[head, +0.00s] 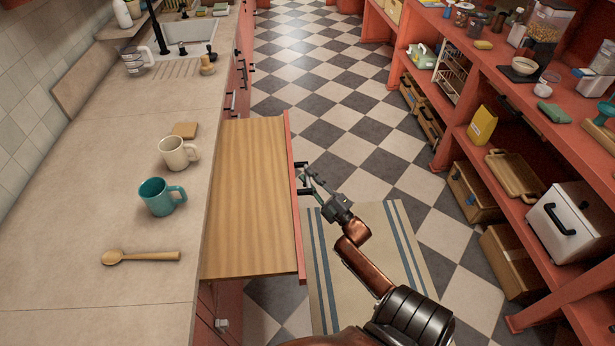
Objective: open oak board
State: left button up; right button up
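The oak board (248,190) is a flat wooden pull-out panel with a red front edge. It sticks out from under the counter's right edge over the floor. My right gripper (306,181) is at the dark handle on the board's red front, with its fingers around or against the handle. The picture is too small to tell for certain whether the fingers are closed on it. My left gripper is not in the view.
The stone counter (90,220) holds a teal mug (162,197), a cream mug (179,153), a wooden spoon (140,257) and a small wooden square (185,130). A striped rug (375,240) lies on the checkered floor. Red shelving (520,190) with boxes stands along the right.

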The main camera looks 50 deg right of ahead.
jog(key=d+v, duration=0.1)
jog(key=v, duration=1)
jog(key=shift+a, duration=0.5)
